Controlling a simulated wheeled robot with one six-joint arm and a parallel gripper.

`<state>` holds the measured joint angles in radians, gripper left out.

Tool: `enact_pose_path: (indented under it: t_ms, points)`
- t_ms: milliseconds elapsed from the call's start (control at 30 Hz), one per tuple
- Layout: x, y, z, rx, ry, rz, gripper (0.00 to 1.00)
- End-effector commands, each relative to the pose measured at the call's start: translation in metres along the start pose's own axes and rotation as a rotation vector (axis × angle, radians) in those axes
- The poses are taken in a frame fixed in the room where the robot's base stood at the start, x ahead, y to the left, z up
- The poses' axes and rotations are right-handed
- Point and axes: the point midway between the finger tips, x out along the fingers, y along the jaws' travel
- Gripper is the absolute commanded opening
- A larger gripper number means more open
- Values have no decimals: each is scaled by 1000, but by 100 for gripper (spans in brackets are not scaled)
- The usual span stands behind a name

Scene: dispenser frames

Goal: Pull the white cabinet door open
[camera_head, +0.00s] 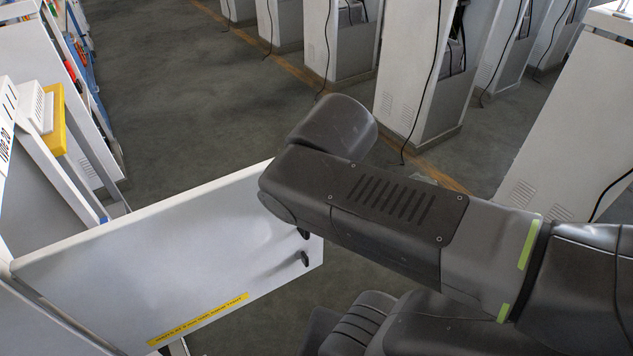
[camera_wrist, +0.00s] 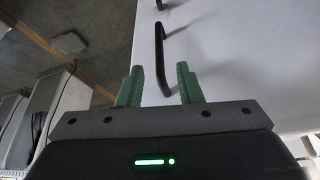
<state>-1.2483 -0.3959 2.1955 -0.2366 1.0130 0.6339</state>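The white cabinet door (camera_head: 190,262) stands swung out from the cabinet at the left of the head view. A yellow label strip (camera_head: 198,320) runs along its lower edge. In the wrist view the white door (camera_wrist: 245,60) fills the right side, and its black bar handle (camera_wrist: 160,50) is upright near the door's edge. My gripper (camera_wrist: 159,67) is open, with its two green fingers apart. The handle's lower end shows between the fingers, with a gap on each side. In the head view, two dark handle ends (camera_head: 305,258) show by the door's free edge; my arm hides the gripper there.
The cabinet (camera_head: 30,215) is at the left, with a yellow-edged white part (camera_head: 50,115) above the door. Rows of white cabinets (camera_head: 425,75) with hanging black cables stand behind. Grey floor (camera_head: 190,110) is clear beyond the door.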

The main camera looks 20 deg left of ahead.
Motion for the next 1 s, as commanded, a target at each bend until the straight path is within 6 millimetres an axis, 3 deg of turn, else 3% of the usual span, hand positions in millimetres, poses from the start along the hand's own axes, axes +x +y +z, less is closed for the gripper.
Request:
enact_pose_path:
  t_ms: [200, 400, 1000]
  points:
    - [-39, -1, -1, -2, 4, -3, 33]
    - [-57, 0, 0, -2, 1, 0, 33]
    - [-59, 0, 0, 0, -1, 1, 33]
